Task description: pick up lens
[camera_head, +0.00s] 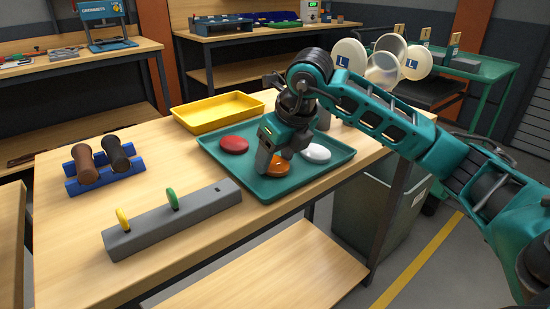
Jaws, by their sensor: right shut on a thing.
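A teal tray (212,152) on the wooden workbench holds disc-shaped lenses. A red lens (233,144) lies at its left, and a white lens (317,153) lies at its right. An orange lens (279,169) is between them, nearer the front. My right gripper (267,164) reaches down into the tray from the right and is shut on the orange lens. The fingers hide part of this lens, and I cannot tell whether it is clear of the tray floor. My left gripper is not in view.
A yellow tray (220,111) stands behind the teal tray. A grey block (172,220) with yellow and green upright pieces lies at the front left. A blue rack (104,172) with brown and black cylinders is farther left. Bare bench lies between them.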

